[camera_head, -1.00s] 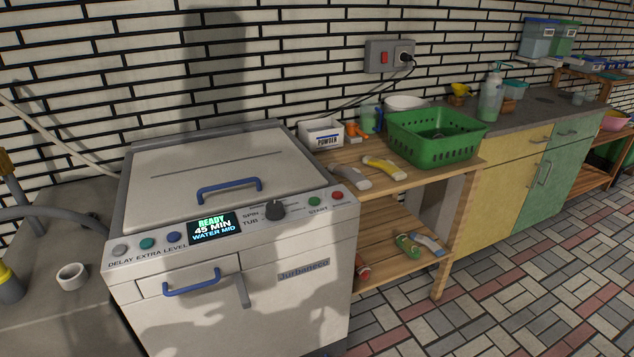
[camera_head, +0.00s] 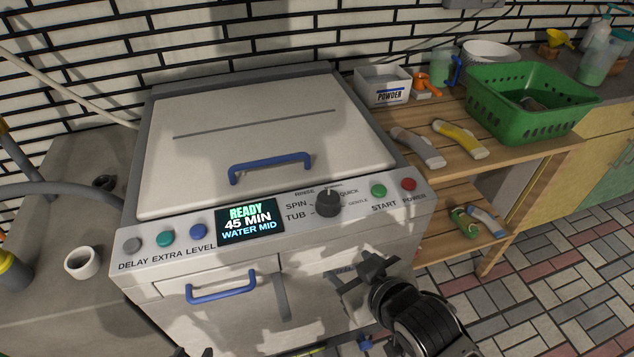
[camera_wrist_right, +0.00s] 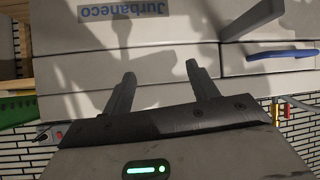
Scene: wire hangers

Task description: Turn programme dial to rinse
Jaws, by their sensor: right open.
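The programme dial (camera_head: 328,203) is a dark round knob on the washing machine's front panel, right of the lit display (camera_head: 249,220). The display reads READY, 45 MIN, WATER MID. RINSE is printed at the dial's upper left, SPIN and TUB at its left, QUICK and GENTLE at its right. Its exact pointing is too small to tell. My right gripper (camera_head: 352,284) is below the dial, in front of the machine, apart from the dial. In the right wrist view my right gripper (camera_wrist_right: 160,88) is open and empty. Dark tips at the head view's bottom edge may be my left gripper (camera_head: 192,353).
The lid has a blue handle (camera_head: 270,167), and a blue drawer handle (camera_head: 221,287) sticks out in front. START (camera_head: 378,191) and POWER (camera_head: 408,184) buttons sit right of the dial. A wooden shelf at right holds a powder box (camera_head: 384,88) and a green basket (camera_head: 520,105).

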